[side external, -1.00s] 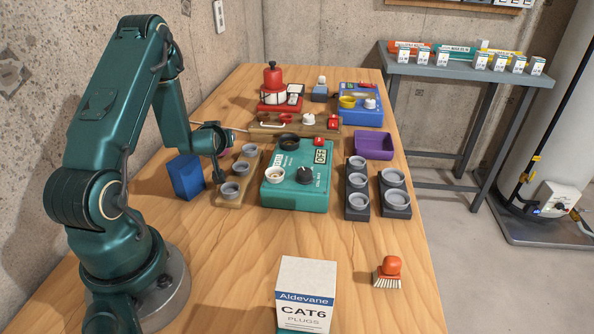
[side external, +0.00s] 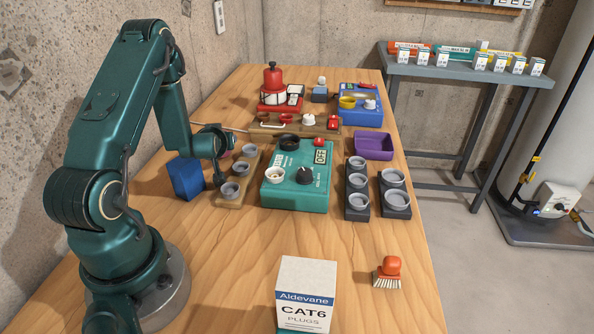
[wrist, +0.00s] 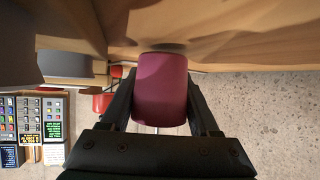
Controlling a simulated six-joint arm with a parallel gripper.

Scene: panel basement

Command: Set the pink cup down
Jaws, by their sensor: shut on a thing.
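The pink cup (wrist: 160,88) fills the middle of the wrist view, close to the wooden surface; I cannot tell whether it touches it. My gripper (wrist: 160,100) is shut on the cup, one finger on each side. In the side external view my gripper (side external: 221,160) is at the left of the table, by a wooden block (side external: 237,190) with several grey round holders. Only a small patch of pink shows there, behind the fingers.
A blue box (side external: 186,178) stands just left of my gripper. A green device (side external: 297,190) with a dial stands to the right. Dark stands (side external: 357,207) with grey rings are farther right.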

